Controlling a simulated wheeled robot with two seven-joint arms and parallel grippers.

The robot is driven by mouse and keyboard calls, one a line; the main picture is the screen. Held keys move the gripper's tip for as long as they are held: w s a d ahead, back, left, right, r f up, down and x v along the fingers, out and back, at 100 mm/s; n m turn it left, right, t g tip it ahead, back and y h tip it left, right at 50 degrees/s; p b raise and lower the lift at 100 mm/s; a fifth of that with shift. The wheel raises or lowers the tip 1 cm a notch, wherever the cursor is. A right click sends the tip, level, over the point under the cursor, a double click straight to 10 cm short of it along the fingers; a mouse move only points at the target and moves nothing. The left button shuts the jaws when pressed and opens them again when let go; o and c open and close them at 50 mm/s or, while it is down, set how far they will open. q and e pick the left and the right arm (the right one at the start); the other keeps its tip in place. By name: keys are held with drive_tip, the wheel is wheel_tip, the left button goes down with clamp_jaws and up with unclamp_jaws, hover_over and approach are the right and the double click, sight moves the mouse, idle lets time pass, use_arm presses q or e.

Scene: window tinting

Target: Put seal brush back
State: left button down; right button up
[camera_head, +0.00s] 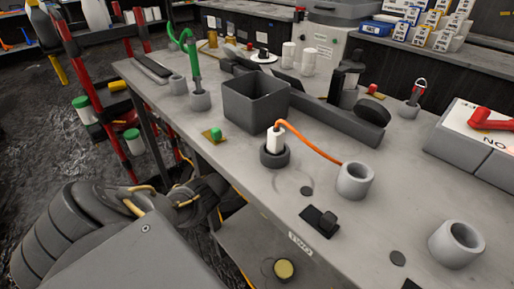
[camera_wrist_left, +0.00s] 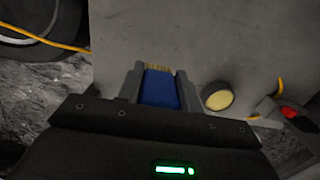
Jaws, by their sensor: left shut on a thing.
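The seal brush (camera_wrist_left: 160,88) shows in the left wrist view as a blue block with tan bristles at its far end. My left gripper (camera_wrist_left: 158,84) is shut on it, with one grey finger on each side. Behind the brush is a plain grey surface. In the head view my left arm is at the lower left, below the bench edge; the brush does not show there and the fingers cannot be made out. My right gripper is in neither view. Grey round holders stand empty on the bench, one at the middle right (camera_head: 355,182) and one at the lower right (camera_head: 456,243).
The bench (camera_head: 235,165) carries a dark open bin (camera_head: 256,101), a white tool with an orange cord (camera_head: 275,138) in a dark holder, and a green hooked tool (camera_head: 192,62) in a cup. A red rack (camera_head: 80,75) stands left. A yellow disc (camera_head: 284,269) shows below the bench edge.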

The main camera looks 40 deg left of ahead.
use_arm(q)
drive_tip(key=s+f, duration=0.2)
drive_tip(key=s+d+f+b, duration=0.1)
drive_tip(key=s+f, duration=0.1)
drive_tip(key=s, duration=0.1)
drive_tip(key=s+d+f, duration=0.1)
drive_tip(key=s+f, duration=0.2)
drive_tip(key=shift+s+f+b, duration=0.25)
drive_tip(key=shift+f+b, duration=0.05)
drive_tip(key=shift+b, duration=0.05)
wheel_tip(320, 180, down, 3)
drive_tip(key=shift+s+r+b, duration=0.1)
drive_tip(key=shift+b, duration=0.85)
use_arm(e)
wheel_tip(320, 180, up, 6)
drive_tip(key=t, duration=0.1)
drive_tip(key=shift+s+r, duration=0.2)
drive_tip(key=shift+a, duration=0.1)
use_arm(q)
drive_tip(key=shift+f, duration=0.3)
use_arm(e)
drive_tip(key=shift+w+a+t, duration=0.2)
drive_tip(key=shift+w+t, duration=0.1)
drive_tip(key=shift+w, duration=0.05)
